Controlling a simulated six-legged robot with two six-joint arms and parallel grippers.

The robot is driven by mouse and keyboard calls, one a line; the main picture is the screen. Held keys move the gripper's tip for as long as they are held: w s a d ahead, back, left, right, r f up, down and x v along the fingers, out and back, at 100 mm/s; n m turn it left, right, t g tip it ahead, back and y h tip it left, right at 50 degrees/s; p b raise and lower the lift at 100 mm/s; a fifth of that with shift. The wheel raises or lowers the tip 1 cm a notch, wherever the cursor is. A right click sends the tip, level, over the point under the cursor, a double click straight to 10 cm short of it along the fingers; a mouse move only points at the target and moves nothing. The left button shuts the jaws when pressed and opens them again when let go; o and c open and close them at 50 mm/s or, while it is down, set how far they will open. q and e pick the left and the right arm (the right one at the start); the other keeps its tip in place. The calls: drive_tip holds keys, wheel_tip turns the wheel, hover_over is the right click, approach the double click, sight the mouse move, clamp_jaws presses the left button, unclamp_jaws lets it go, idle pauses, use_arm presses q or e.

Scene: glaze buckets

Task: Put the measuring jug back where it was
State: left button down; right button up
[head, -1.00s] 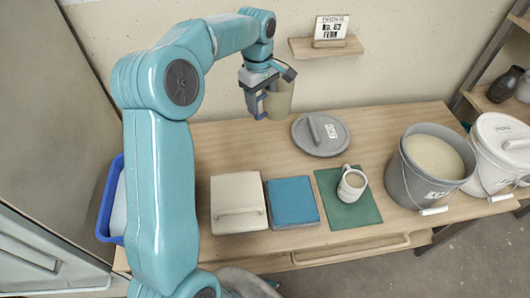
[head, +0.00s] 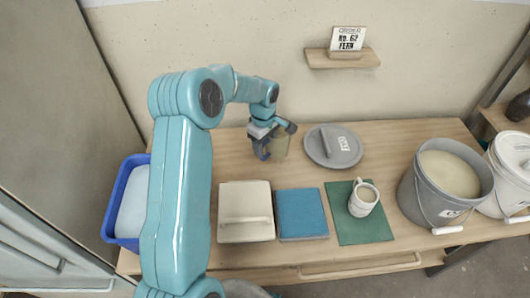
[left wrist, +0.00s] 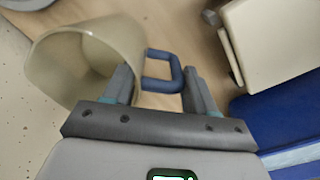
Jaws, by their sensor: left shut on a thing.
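The measuring jug (head: 282,146) is a beige, cloudy vessel with a blue-grey handle. It is at the back of the wooden table, left of the grey lid (head: 334,147). The handle (left wrist: 163,72) lies between the two fingers there. I cannot tell whether the jug's base touches the table. My right gripper is not in view.
In front are a cream lidded box (head: 245,228), a blue block (head: 301,226) and a mug (head: 363,200) on a green mat (head: 350,232). A grey glaze bucket (head: 420,195) stands right, a blue bin (head: 112,222) left. A small shelf (head: 318,58) with a card is on the wall.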

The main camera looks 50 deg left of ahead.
sight(265, 156)
use_arm(q)
wheel_tip(265, 156, down, 4)
drive_tip(key=shift+f, duration=0.1)
drive_tip(key=shift+f, duration=0.1)
drive_tip(key=shift+c, duration=1.7)
unclamp_jaws()
drive_tip(key=shift+s, duration=0.1)
